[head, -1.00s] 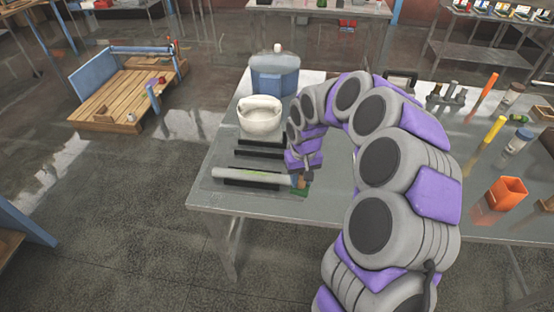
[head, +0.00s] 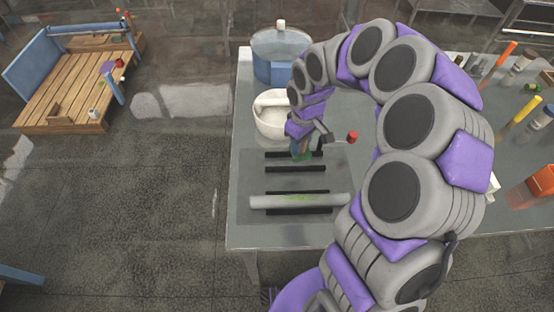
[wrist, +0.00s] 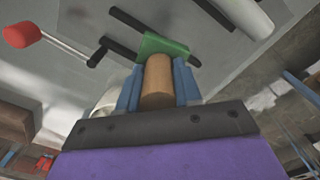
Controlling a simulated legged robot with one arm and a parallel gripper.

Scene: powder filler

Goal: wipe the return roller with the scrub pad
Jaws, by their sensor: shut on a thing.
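The return roller (head: 299,201) is a pale grey cylinder lying across a dark support near the front edge of the metal table. A yellow-green smear marks its middle. In the wrist view part of the roller (wrist: 246,14) shows at the top. My gripper (head: 304,144) is shut on the scrub pad, which has a green head (wrist: 165,46) and a tan handle (wrist: 158,78) between the blue fingers. The pad (head: 302,154) is behind the roller, over the dark bars, apart from the roller. I cannot tell its exact height above the mat.
A white bowl (head: 271,124) and a blue container (head: 280,58) stand behind the bars. A crank with a red knob (head: 352,137) is right of my gripper. Orange and yellow upright things and an orange box (head: 541,185) stand at the right.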

